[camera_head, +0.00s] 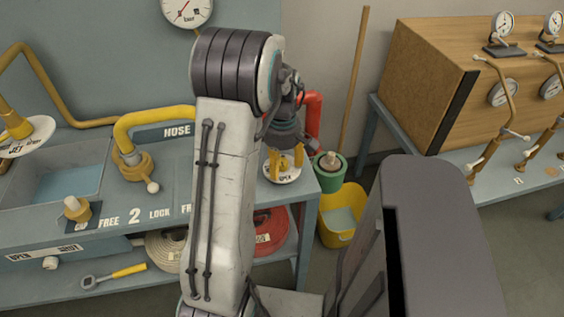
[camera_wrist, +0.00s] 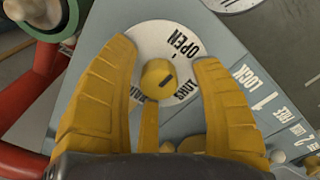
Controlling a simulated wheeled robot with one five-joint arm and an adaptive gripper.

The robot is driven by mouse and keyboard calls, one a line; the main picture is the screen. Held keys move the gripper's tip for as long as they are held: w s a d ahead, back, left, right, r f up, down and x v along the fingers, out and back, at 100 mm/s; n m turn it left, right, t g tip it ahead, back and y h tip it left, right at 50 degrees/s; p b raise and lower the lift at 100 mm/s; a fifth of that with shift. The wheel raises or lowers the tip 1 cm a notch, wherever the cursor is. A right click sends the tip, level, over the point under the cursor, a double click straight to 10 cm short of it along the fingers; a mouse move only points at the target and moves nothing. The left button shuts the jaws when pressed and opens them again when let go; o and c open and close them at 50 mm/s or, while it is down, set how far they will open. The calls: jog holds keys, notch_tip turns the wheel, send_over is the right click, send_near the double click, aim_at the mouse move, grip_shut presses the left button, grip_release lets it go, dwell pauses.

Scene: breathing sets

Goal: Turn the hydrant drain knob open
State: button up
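The drain knob (camera_wrist: 158,78) is a yellow round-topped piece with a dark mark on top. It stands on a white dial plate (camera_wrist: 150,37) lettered OPEN; other lettering is partly hidden. My gripper (camera_wrist: 165,55) has two ribbed yellow fingers, spread apart on either side of the knob, with gaps visible between them and it. A yellow bar runs from the knob toward my palm. In the head view, my gripper (camera_head: 286,152) points down over the white dial plate (camera_head: 283,174) at the bench's right end; my arm hides part of the bench.
A red pipe (camera_head: 314,115) and a green-rimmed round part (camera_head: 328,170) are close right of the dial. A yellow bucket (camera_head: 341,228) stands on the floor below. A yellow hose fitting (camera_head: 135,160) and sink (camera_head: 70,183) are left. A gauge bench (camera_head: 490,180) is at right.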

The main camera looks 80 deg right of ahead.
aim_at(282, 162)
jog(key=shift+r, duration=0.1)
jog(key=shift+d+r, duration=0.1)
jog(key=shift+r, duration=0.5)
notch_tip(282, 162, up, 11)
jog(key=shift+f, duration=0.2)
dwell(0.8)
